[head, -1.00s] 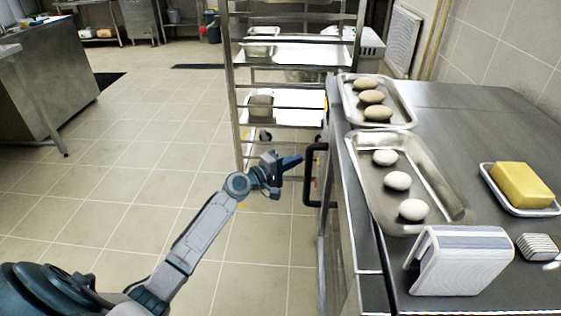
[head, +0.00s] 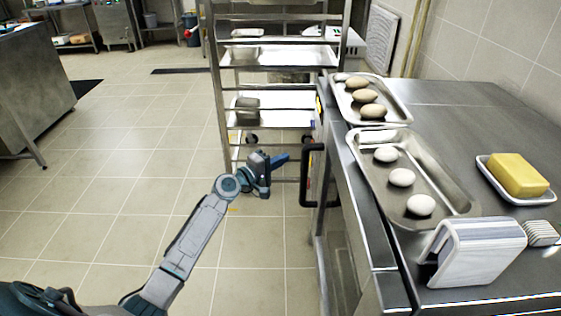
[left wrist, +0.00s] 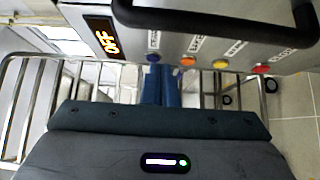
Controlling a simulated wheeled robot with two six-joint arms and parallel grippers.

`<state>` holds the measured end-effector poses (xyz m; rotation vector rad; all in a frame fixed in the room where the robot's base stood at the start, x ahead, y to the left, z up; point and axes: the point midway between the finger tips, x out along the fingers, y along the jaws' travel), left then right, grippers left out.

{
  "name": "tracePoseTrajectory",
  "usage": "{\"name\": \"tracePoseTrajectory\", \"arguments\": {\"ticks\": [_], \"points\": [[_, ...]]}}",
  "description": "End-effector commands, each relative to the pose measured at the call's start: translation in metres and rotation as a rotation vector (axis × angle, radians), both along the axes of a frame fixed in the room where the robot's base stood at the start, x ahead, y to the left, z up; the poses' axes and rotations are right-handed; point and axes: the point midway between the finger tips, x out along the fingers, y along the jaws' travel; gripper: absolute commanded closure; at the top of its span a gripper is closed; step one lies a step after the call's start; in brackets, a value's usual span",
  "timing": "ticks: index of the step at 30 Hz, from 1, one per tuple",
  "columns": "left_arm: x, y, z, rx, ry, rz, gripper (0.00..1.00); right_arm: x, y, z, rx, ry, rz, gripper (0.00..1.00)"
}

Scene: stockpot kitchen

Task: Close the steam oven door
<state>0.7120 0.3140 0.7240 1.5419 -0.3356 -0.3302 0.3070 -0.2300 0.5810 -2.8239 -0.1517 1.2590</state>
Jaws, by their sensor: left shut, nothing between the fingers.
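The steam oven shows at the right in the head view, under a steel top. Its front is seen nearly edge-on, with a black upright handle (head: 305,176) sticking out to the left. I cannot tell how far the door stands open. My right gripper is not in view.
A steel rack (head: 222,100) with trays stands behind my left gripper. The tiled floor left of the oven is clear.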

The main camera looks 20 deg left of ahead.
Motion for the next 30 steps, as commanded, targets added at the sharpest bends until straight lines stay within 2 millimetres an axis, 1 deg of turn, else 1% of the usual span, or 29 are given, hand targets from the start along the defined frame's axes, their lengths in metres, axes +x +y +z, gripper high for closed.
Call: {"name": "tracePoseTrajectory", "arguments": {"ticks": [5, 15, 18, 21, 26, 29, 30], "points": [[-0.021, 0.014, -0.002, 0.006, 0.002, 0.002, 1.0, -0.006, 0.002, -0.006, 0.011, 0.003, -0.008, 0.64], [-0.068, 0.042, -0.003, 0.007, 0.003, 0.002, 1.0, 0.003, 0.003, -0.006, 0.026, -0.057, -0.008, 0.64], [-0.077, 0.048, -0.003, 0.006, 0.002, 0.003, 1.0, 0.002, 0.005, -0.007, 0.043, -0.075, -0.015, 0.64], [-0.083, 0.051, -0.001, 0.004, 0.0, 0.004, 1.0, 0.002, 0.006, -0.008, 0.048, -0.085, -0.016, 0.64], [-0.086, 0.053, -0.001, 0.004, 0.001, 0.004, 1.0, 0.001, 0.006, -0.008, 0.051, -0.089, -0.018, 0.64], [-0.087, 0.052, -0.002, 0.007, 0.0, 0.002, 1.0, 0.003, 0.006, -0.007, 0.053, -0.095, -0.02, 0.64], [-0.089, 0.049, -0.005, 0.016, 0.002, -0.001, 1.0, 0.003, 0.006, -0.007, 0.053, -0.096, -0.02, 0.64]]}}
